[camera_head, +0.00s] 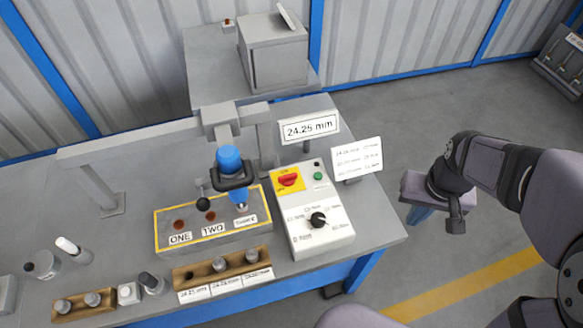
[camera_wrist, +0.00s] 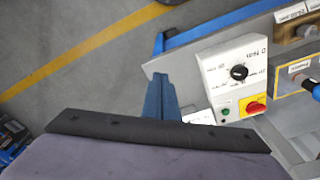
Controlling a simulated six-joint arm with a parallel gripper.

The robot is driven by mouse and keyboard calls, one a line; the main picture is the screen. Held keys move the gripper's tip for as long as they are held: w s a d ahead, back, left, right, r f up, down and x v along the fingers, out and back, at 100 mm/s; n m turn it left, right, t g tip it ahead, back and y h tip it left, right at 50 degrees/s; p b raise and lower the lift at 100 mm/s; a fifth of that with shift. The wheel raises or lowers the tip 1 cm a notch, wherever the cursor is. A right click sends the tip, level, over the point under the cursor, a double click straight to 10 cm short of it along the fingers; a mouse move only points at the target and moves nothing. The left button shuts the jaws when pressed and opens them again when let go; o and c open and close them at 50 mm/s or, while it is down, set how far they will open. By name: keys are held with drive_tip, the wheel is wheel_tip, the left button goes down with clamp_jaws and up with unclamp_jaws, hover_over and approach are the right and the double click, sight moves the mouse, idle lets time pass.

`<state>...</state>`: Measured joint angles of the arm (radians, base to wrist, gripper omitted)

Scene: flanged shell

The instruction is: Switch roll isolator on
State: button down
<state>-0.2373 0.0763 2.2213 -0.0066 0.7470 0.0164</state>
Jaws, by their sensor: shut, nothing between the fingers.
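The roll isolator appears to be the red rotary switch (camera_head: 287,180) on a yellow plate, at the far left of the sloped light-grey control box (camera_head: 332,238). Its handle looks roughly crosswise; its lettering is too small to read surely. In the wrist view the red switch (camera_wrist: 256,106) is at the right. A green button (camera_head: 318,174) and a black selector knob (camera_head: 318,219) share the box. My gripper (camera_head: 414,220) is right of the bench, apart from the box, with its blue fingers together and empty. The fingers (camera_wrist: 160,92) also show in the wrist view, left of the box.
A white sign (camera_head: 357,158) stands beside the box's right edge. Left of the box is a yellow-edged panel (camera_head: 213,235) with a blue-headed fixture (camera_head: 229,158) over it. Wooden racks (camera_head: 222,268) hold pegs in front. Floor right of the bench is open.

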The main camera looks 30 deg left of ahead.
drive_tip(key=w+a+n, duration=0.2)
drive_tip(key=w+a, duration=0.3)
drive_tip(key=a, duration=0.3)
drive_tip(key=n+t+y+b, duration=0.1)
drive_tip(key=n+y+b, duration=0.1)
drive_tip(key=n+b, duration=0.15)
hover_over(288, 178)
drive_tip(key=w, duration=0.3)
drive_tip(key=f, duration=0.1)
drive_tip(key=shift+a+n, duration=0.35)
drive_tip(key=shift+n, duration=0.1)
drive_tip(key=shift+f, duration=0.1)
drive_tip(key=p+x, duration=0.3)
drive_tip(key=x, duration=0.6)
drive_tip(key=shift+w+a+f, duration=0.2)
drive_tip(key=shift+s+d+r+p, duration=0.1)
drive_tip(key=shift+s+d+p, duration=0.55)
drive_tip(key=shift+s+d, duration=0.2)
drive_tip(key=shift+s+d+p, duration=0.3)
drive_tip(key=shift+s+d, duration=0.2)
